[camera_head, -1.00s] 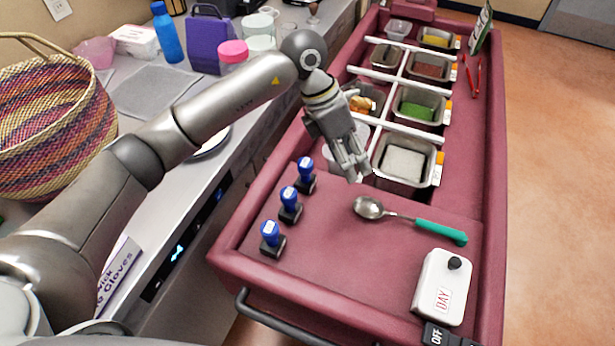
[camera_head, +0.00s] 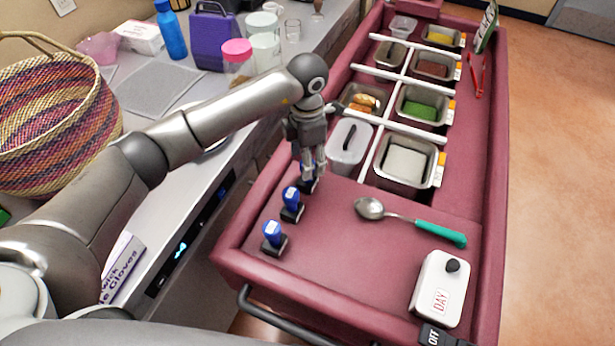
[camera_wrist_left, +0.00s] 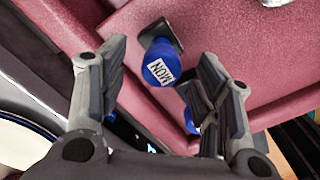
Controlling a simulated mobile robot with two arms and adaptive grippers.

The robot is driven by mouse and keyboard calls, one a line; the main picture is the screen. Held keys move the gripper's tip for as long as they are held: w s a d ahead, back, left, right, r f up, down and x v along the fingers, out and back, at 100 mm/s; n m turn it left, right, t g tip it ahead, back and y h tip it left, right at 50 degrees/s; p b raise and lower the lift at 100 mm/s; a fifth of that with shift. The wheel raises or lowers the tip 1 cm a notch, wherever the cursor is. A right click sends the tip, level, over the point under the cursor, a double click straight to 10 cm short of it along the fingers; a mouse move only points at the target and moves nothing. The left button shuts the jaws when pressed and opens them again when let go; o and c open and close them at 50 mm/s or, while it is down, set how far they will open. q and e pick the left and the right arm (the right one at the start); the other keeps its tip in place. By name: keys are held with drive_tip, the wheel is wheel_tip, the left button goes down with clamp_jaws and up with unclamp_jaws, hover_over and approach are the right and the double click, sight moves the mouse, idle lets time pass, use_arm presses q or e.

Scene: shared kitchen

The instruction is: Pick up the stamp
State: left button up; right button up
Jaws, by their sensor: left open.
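Three stamps with blue round knobs and dark bases stand in a row along the left edge of the maroon cart top (camera_head: 340,285). The far stamp (camera_head: 309,187) is partly hidden by my left gripper (camera_head: 313,172), which points down over it. The middle stamp (camera_head: 291,205) and near stamp (camera_head: 273,240) stand clear of it. In the left wrist view, a stamp labelled MON (camera_wrist_left: 160,66) appears between the spread fingers, with nothing gripped. Part of another blue knob (camera_wrist_left: 190,121) shows behind the right finger. My right gripper is not in view.
A spoon with a green handle (camera_head: 440,232) and a white DAY device (camera_head: 440,288) lie to the right. The cart top between stamps and spoon is clear.

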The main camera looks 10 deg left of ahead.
use_arm(q)
drive_tip(key=shift+f, duration=1.45)
drive_tip(key=shift+c, duration=0.4)
clamp_jaws()
